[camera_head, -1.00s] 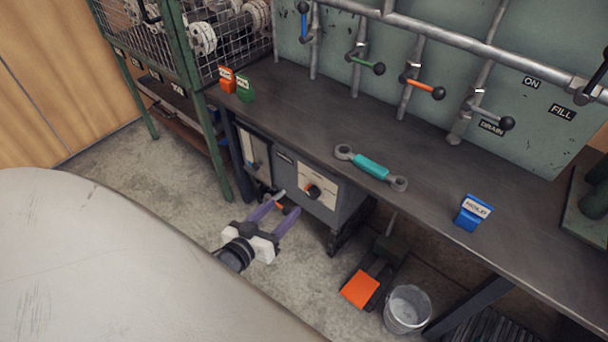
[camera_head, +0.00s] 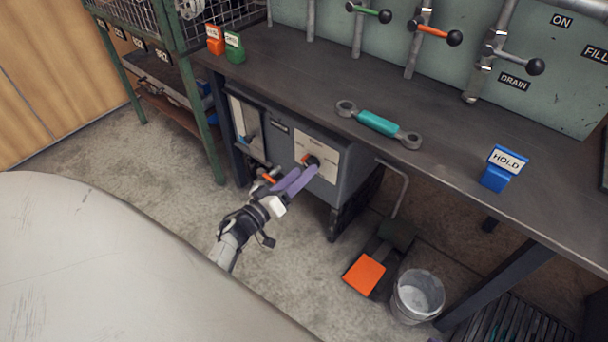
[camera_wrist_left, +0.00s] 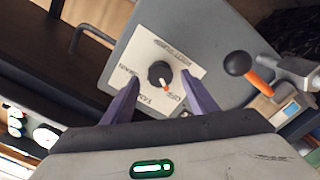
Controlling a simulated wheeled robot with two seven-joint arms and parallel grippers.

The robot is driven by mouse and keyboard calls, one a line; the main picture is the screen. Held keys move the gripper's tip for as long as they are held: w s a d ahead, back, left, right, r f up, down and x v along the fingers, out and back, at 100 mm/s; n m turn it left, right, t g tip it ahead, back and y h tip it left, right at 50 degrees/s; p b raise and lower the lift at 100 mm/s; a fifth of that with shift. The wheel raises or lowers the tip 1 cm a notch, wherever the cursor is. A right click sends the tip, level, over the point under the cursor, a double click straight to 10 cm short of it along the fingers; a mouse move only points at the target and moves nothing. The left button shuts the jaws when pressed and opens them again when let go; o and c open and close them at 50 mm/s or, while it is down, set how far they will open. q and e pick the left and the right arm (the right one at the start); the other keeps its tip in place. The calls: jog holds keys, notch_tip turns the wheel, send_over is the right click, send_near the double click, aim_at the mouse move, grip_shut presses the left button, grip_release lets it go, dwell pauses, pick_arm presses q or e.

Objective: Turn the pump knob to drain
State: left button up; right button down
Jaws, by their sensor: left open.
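The pump knob (camera_head: 311,160) is a round black dial with an orange mark, on a pale label plate (camera_head: 326,155) on the grey pump box (camera_head: 352,172) under the bench. In the left wrist view the knob (camera_wrist_left: 160,74) lies between my two purple fingers, its orange mark pointing down and slightly right towards a short printed word. My right gripper is not in view.
The bench top (camera_head: 290,75) overhangs the box. An orange pedal (camera_head: 365,274) and a metal bucket (camera_head: 417,296) stand on the floor at right. Floor in front of the box is open.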

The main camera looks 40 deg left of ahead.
pick_arm(q)
jog(key=shift+w, duration=1.05)
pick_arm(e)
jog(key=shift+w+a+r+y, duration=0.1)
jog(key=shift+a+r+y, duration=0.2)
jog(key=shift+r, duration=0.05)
pick_arm(q)
jog(key=shift+c, duration=0.3)
jog(key=c, duration=1)
